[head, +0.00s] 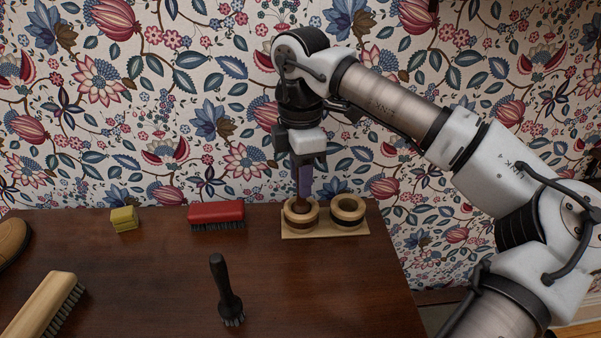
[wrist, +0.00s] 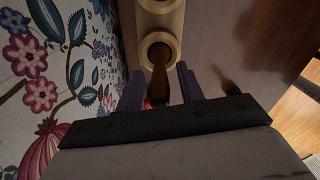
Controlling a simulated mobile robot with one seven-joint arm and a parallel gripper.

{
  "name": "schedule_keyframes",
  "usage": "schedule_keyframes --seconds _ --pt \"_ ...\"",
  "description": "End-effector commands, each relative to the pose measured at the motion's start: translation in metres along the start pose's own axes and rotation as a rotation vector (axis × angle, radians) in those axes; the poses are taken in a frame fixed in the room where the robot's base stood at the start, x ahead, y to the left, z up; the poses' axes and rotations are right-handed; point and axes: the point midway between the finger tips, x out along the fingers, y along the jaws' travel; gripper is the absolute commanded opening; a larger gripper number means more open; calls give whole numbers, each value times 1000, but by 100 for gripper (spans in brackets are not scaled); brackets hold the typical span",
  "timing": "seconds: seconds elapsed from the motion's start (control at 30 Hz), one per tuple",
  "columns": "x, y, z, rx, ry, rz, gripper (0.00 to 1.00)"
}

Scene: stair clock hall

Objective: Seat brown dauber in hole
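The brown dauber (wrist: 158,82) stands roughly upright with its lower end inside the left ring (head: 301,216) of a pale wooden holder (head: 325,232). It also shows in the head view (head: 304,202). Whether its foot rests fully on the bottom is hidden by the ring wall. The right ring (head: 347,208) is empty. My gripper (head: 305,178) is above the left ring, pointing down. Its two purple fingers (wrist: 160,88) stand on either side of the dauber's handle, with a visible gap in the wrist view, so it looks open around the handle.
A red brush (head: 216,213) and a yellow block (head: 124,219) lie left of the holder. The patterned wall is close behind.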

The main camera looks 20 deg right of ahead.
Motion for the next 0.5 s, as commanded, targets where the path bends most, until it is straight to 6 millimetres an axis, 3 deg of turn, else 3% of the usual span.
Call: schedule_keyframes --seconds 0.17,0.5 --pt "-26 1 0 1 -3 4 38" --pt "-98 1 0 2 -2 3 38"
